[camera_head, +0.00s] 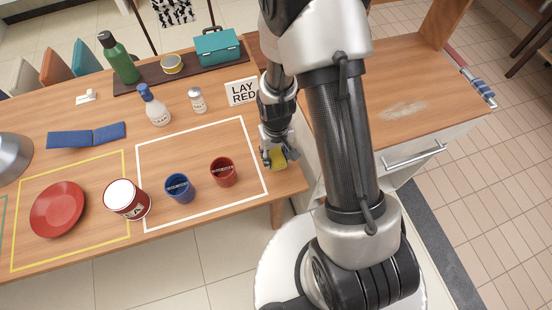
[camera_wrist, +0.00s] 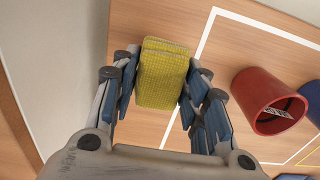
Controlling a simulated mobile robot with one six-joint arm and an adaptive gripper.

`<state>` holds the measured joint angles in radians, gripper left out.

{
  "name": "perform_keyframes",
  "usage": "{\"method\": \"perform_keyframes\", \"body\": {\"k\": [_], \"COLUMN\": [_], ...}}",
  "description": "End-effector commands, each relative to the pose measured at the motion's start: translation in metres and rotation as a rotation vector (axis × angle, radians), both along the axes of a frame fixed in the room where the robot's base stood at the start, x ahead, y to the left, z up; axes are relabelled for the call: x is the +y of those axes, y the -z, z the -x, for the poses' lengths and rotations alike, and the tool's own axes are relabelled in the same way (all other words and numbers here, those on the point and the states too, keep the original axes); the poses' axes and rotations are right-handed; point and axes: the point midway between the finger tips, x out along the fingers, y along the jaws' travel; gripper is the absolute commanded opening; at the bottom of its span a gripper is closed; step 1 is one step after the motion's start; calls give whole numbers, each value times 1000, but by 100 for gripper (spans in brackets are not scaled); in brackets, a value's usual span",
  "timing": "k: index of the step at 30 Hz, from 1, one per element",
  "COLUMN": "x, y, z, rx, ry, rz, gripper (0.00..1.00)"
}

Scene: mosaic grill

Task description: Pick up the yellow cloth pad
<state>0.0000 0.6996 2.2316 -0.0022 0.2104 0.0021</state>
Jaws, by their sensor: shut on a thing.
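The yellow cloth pad (camera_wrist: 162,80) sits between the two fingers of my gripper (camera_wrist: 160,85) in the wrist view, with a finger against each side. In the head view the pad (camera_head: 278,157) shows at the tip of my gripper (camera_head: 274,158), near the right end of the wooden table, just right of the white taped outline. My gripper is shut on the pad. I cannot tell whether the pad touches the table or is slightly above it.
A red cup (camera_head: 223,172) and a blue cup (camera_head: 180,188) stand inside the white outline (camera_head: 190,130), left of my gripper. A red-and-white can (camera_head: 127,199) and red plate (camera_head: 57,209) are further left. A cabinet (camera_head: 400,110) is at right.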

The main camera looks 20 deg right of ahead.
Motion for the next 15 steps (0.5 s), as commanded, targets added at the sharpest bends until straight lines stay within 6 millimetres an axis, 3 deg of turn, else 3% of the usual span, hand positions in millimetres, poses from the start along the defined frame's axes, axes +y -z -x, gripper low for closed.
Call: {"method": "perform_keyframes", "body": {"k": [1,6,15], "x": [0,0,0], "y": [-22,-73,-132], "z": [-2,-2,-1], "rx": [-7,-7,-3], "ry": [0,0,0], "rz": [0,0,0], "gripper": [21,21,21]}}
